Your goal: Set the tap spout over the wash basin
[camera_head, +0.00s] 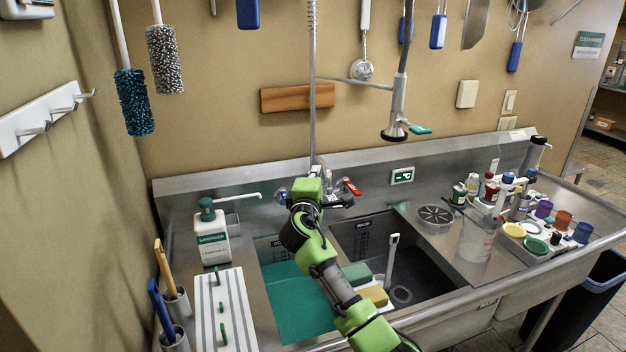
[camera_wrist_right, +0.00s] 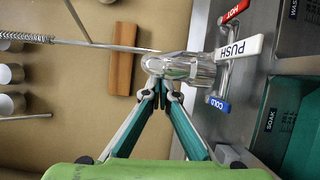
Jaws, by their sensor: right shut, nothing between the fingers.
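The chrome tap (camera_wrist_right: 185,66) is on the steel back panel, with a red HOT handle (camera_wrist_right: 234,11), a blue COLD handle (camera_wrist_right: 219,104) and a white PUSH tab (camera_wrist_right: 238,48). In the head view the red handle (camera_head: 351,187) shows right of my right gripper (camera_head: 309,187). My right gripper is shut and empty, its fingertips (camera_wrist_right: 161,88) right at the chrome body; I cannot tell if they touch. My arm hides most of the tap, so the spout's direction is unclear. The wash basin (camera_head: 425,262) is the right-hand one. My left gripper is out of view.
The soak basin (camera_head: 296,305) with teal liquid is on the left. A sanitizer bottle (camera_head: 212,238) stands left of it. A spray head (camera_head: 395,128) hangs above right. Sponges (camera_head: 375,296) and an upright white handle (camera_head: 392,255) are near the wash basin. Bottles (camera_head: 490,190) crowd the right counter.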

